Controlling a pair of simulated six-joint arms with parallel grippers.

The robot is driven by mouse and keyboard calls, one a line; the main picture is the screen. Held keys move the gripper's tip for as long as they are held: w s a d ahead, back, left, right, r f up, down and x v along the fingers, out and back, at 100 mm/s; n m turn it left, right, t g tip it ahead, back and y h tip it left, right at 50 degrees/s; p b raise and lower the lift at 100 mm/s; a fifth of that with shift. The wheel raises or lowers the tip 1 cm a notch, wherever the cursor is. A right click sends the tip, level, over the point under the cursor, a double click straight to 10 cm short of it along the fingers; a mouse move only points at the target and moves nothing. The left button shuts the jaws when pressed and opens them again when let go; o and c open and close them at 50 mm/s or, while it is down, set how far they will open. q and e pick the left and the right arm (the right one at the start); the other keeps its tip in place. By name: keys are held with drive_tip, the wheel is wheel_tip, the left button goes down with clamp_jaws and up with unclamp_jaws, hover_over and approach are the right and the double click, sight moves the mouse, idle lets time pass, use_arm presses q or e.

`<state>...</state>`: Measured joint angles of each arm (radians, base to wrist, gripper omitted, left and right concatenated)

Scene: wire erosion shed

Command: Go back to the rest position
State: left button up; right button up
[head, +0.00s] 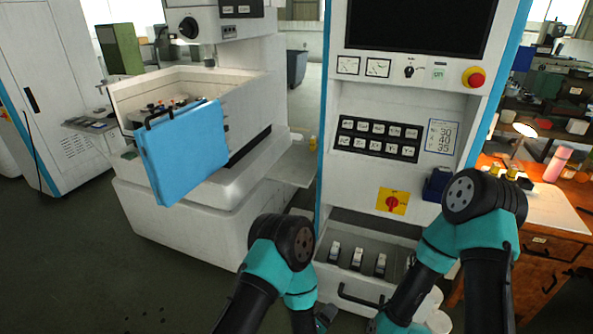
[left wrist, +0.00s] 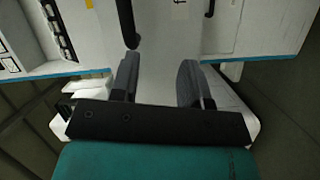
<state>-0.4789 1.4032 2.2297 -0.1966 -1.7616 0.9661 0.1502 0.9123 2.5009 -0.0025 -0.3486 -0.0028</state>
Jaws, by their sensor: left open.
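My left gripper (head: 325,316) shows only in part at the bottom of the head view, low in front of the machine cabinet. In the left wrist view its two dark fingers (left wrist: 158,82) stand apart with nothing between them. A black bar-shaped handle (left wrist: 129,25) on the white machine front lies just beyond the left finger; I cannot tell whether they touch. My right arm bends down at the right of the head view, and its gripper is out of the picture.
The machine's control cabinet (head: 370,185) stands close ahead, with a black front handle (head: 360,297) low down. A wooden bench (head: 540,232) is at the right. Floor is clear at lower left.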

use_arm(q)
drive_tip(key=a+f+m+g+y, duration=0.2)
drive_tip(key=a+g+y, duration=0.1)
drive_tip(key=a, duration=0.7)
drive_tip(key=a+f+m+g+y, duration=0.1)
drive_tip(key=a+f+g+y, duration=0.2)
drive_tip(key=a, duration=0.7)
drive_tip(key=s+a+m+g+y, duration=0.1)
drive_tip(key=s+a+g, duration=0.5)
drive_tip(key=s+a, duration=0.7)
drive_tip(key=shift+s+r+m+y, duration=0.15)
drive_tip(key=shift+r+m+y, duration=0.3)
drive_tip(key=shift+m, duration=0.15)
